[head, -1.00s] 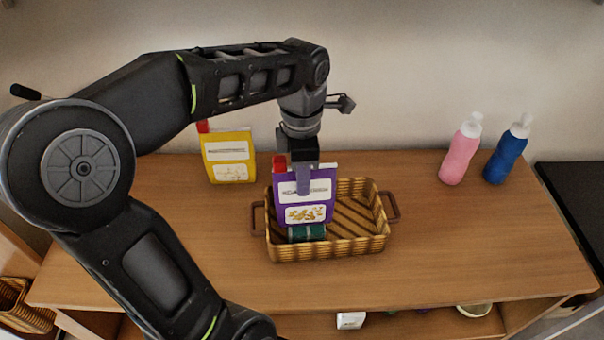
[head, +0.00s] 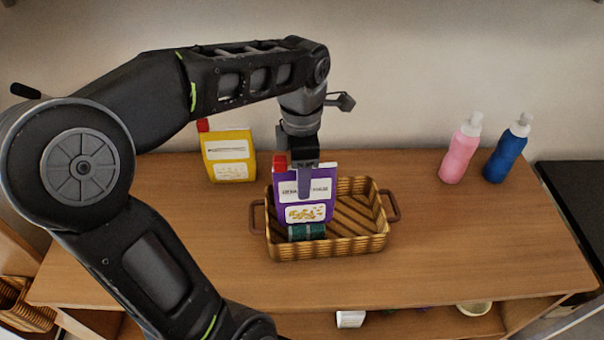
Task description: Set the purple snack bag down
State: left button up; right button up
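The purple snack bag (head: 318,197) has a white label and a red corner. It is upright inside the left part of the wicker basket (head: 330,248) on the wooden table. My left gripper (head: 304,190) points down at the top of the bag, with one finger in front of its face. It appears shut on the bag; the finger behind is hidden. Whether the bag's bottom touches the basket floor cannot be told. A dark green item (head: 306,232) lies in the basket in front of the bag's lower edge. My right gripper is not in view.
A yellow bag (head: 229,157) stands behind and left of the basket. A pink bottle (head: 459,155) and a blue bottle (head: 506,155) stand at the back right. The right part of the basket is empty, and the table (head: 470,250) right of it is clear.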

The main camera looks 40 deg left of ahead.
pick_arm(q)
notch_tip(320, 180, up, 5)
jog(key=shift+r, duration=0.2)
jog(key=shift+r+p, duration=0.7)
jog(key=shift+r, duration=0.35)
